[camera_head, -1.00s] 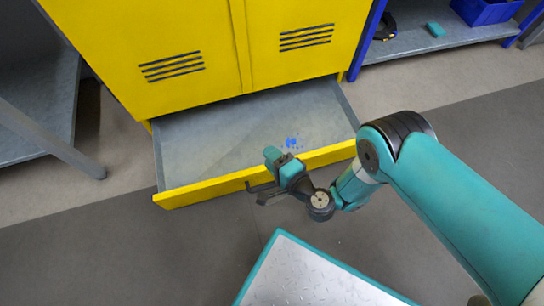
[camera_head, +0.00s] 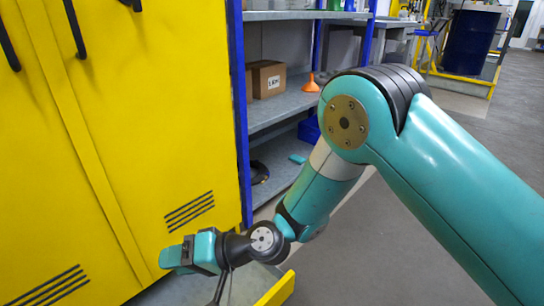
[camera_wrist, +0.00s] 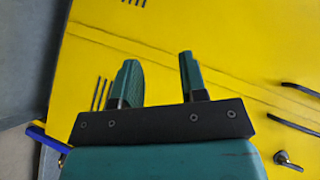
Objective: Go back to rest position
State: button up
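My gripper (camera_wrist: 158,82) shows in the wrist view with its two teal fingers apart and nothing between them. In the head view my gripper (camera_head: 172,257) is in front of the lower part of the yellow cabinet (camera_head: 130,130), its fingers pointing left. The cabinet doors are shut, and they also fill most of the wrist view (camera_wrist: 230,60). The rest of the drawer is out of frame or hidden by my arm.
A grey shelf with blue posts (camera_head: 272,112) stands right of the cabinet. It holds a cardboard box (camera_head: 268,80), an orange funnel (camera_head: 311,84) and a blue bin (camera_head: 309,130). A blue drum (camera_head: 470,45) stands far back right. Grey floor at the right is clear.

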jog(key=s+d+r+n+h, duration=0.2)
jog(key=d+r+n+h, duration=0.25)
jog(key=d+r, duration=1.05)
jog(key=s+d+r+m+h, duration=0.1)
jog(key=s+d+h, duration=0.3)
jog(key=d, duration=0.5)
jog(key=s+d+r+m+h, duration=0.1)
jog(key=s+d+r+h, duration=0.1)
jog(key=s+d, duration=0.5)
notch_tip(320, 180, up, 37)
jog(key=d+p, duration=0.1)
jog(key=p, duration=3.6)
jog(key=shift+w+d+f, duration=0.2)
jog(key=shift+w+d, duration=0.1)
jog(key=shift+a+n, duration=0.1)
jog(key=shift+n, duration=0.15)
